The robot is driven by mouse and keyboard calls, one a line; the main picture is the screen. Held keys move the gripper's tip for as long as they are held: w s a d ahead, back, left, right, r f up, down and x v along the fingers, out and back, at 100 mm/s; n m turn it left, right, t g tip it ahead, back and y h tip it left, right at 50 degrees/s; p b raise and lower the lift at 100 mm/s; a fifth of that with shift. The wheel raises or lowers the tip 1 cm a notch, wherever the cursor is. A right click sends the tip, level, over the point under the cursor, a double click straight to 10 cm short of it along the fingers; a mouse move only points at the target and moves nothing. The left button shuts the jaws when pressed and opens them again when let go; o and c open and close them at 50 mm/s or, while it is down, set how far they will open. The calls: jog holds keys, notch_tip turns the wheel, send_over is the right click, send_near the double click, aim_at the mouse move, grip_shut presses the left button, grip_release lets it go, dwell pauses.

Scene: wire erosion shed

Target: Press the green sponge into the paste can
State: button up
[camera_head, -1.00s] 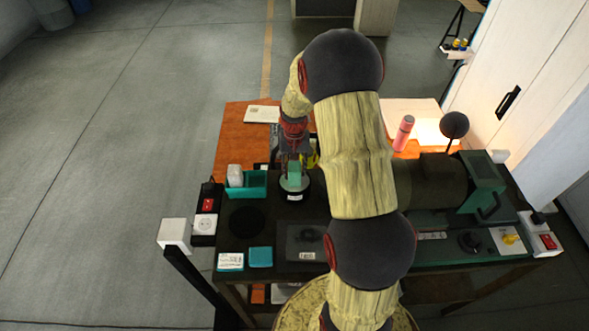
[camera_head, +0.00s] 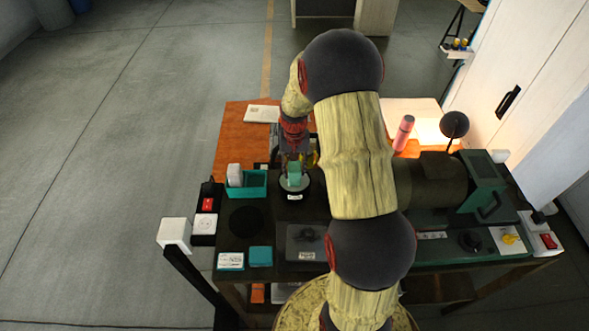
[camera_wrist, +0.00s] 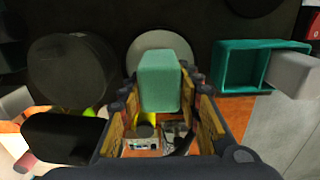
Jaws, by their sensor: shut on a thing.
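The green sponge (camera_head: 294,173) is an upright block held between the fingers of my gripper (camera_head: 293,158). The wrist view shows the sponge (camera_wrist: 160,80) between the fingertips, pointing away from the palm. The paste can (camera_head: 295,196) is a dark round can with a pale top, standing on the dark bench. The sponge's lower end is over the pale paste, within the can's outline. In the wrist view the pale disc (camera_wrist: 147,42) shows partly behind the sponge. The sponge hides the contact spot, so I cannot tell how deep it sits.
A teal divided tray (camera_head: 252,195) holding a pale block (camera_head: 235,175) stands left of the can. A black disc (camera_head: 246,221) and a dark plate (camera_head: 305,243) lie in front. In the wrist view a large dark cylinder (camera_wrist: 72,75) stands beside the can.

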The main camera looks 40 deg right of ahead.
jog(key=shift+r+p, duration=1.95)
jog(key=shift+r, duration=1.5)
